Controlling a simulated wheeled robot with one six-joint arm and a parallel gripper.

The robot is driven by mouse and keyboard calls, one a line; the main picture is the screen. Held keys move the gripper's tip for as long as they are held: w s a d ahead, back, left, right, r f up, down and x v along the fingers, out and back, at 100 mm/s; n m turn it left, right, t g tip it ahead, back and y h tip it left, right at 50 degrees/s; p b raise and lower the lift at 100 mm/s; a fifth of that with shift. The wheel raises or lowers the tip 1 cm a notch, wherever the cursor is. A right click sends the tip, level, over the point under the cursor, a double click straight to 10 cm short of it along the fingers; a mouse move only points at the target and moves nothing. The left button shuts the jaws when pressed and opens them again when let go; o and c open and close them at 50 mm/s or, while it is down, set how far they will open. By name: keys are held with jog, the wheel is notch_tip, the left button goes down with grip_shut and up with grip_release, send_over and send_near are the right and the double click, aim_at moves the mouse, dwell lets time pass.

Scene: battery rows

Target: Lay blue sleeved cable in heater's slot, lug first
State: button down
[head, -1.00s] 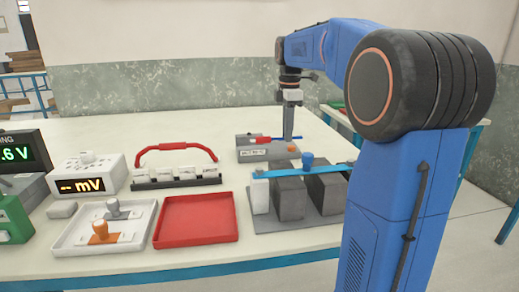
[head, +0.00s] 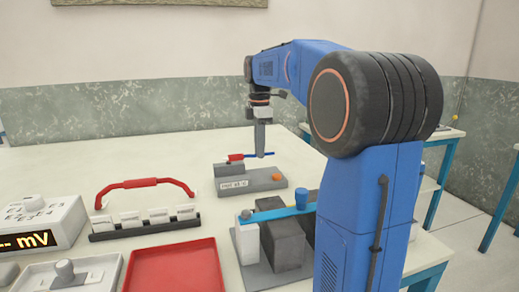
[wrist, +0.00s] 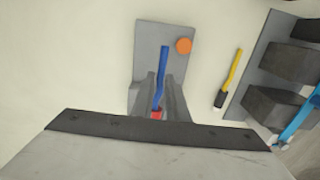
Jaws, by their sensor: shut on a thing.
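The heater (head: 262,181) is a low grey block with a raised, labelled left part and an orange knob at its right end. It also shows in the wrist view (wrist: 147,45). My gripper (head: 261,153) is shut on the blue cable (head: 267,155), which lies roughly level above the heater, apart from it. The cable has a red piece (head: 236,157) at its left end. In the wrist view the cable (wrist: 162,65) runs between the fingers, its blue end over the heater. The red piece there is partly hidden by my gripper. I cannot make out the slot or the lug.
A battery rack (head: 250,262) with dark blocks and a blue bar stands in front of the heater. A yellow cable (wrist: 232,72) lies between them in the wrist view. A red-handled row of pale cells (head: 145,220) and a red tray (head: 130,285) are left.

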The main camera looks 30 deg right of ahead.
aim_at(260, 175)
jog(key=shift+f, duration=0.1)
jog(key=shift+f, duration=3.25)
jog(key=c, duration=1.7)
grip_release()
jog(key=shift+o, duration=0.2)
